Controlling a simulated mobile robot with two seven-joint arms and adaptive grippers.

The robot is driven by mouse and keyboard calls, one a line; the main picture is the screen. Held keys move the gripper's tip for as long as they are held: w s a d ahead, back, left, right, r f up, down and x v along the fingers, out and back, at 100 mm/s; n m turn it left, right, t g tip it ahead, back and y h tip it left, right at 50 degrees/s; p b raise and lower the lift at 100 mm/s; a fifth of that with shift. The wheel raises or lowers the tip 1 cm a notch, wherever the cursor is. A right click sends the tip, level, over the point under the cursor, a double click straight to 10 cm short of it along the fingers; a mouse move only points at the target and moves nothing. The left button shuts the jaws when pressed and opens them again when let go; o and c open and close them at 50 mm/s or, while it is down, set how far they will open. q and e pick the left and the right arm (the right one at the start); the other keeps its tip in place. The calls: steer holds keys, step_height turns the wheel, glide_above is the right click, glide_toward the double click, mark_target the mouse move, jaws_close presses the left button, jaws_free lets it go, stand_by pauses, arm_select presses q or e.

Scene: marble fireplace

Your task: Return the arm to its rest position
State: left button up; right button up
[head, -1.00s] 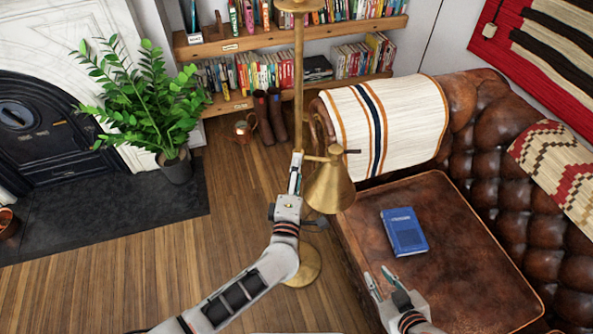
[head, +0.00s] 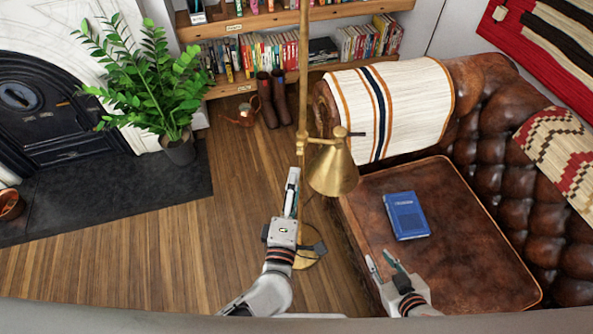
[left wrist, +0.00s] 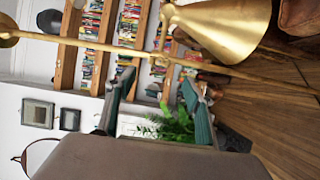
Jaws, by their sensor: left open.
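My left gripper (head: 290,190) is in front of the brass lamp's pole in the head view, to the left of the lamp shade. In the left wrist view its two fingers (left wrist: 150,95) are apart with nothing between them. My right gripper (head: 382,261) is above the leather seat, just below and left of the blue book in the picture. Its fingers are apart and it looks empty. The left arm is bent, and its lower part is hidden at the bottom of the head view.
The brass floor lamp (head: 333,170) stands close to the left gripper. The leather sofa (head: 460,250) holds a blue book (head: 407,215). A potted plant (head: 150,90) stands by the fireplace (head: 70,120). The wooden floor (head: 190,250) at left is clear.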

arm_select(q)
steer(key=shift+s+a, duration=0.1)
steer(key=shift+s, duration=0.5)
steer(key=s+a+f+m+g, duration=0.3)
steer(key=s+a+f+m, duration=0.3)
steer(key=a+m, duration=0.4)
steer(key=s+a+f+m+g, duration=0.4)
steer(key=s+a+f+m, duration=0.2)
steer(key=a+f+m, duration=0.3)
steer(key=shift+s+a+f+m+y, duration=0.3)
steer(key=shift+a+m, duration=0.3)
steer(key=shift+a, duration=0.35)
steer(key=shift+d+r, duration=0.1)
stand_by(0.5)
